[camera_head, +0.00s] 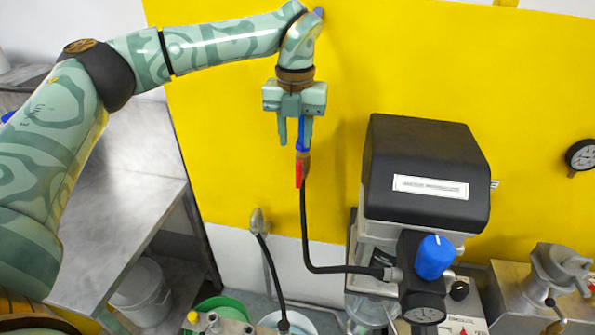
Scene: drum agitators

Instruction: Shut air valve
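The air valve has a red lever handle (299,173) that points down, alongside the black hose. A brass-coloured fitting (305,157) sits beside the handle, and a blue pipe (302,136) runs up from it against the yellow wall. My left gripper (295,138) comes from above, with its fingers pointing down and apart. Its fingertips are just above the red handle in the picture. The blue pipe shows between the fingers, close to the right one; I cannot tell whether they touch it. My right gripper is not in view.
A black hose (305,225) runs from the valve down to a machine with a black cover (425,165) and a blue knob (434,257). A metal table (125,210) stands left, with a white bucket (141,292) below it. A gauge (581,155) is at right.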

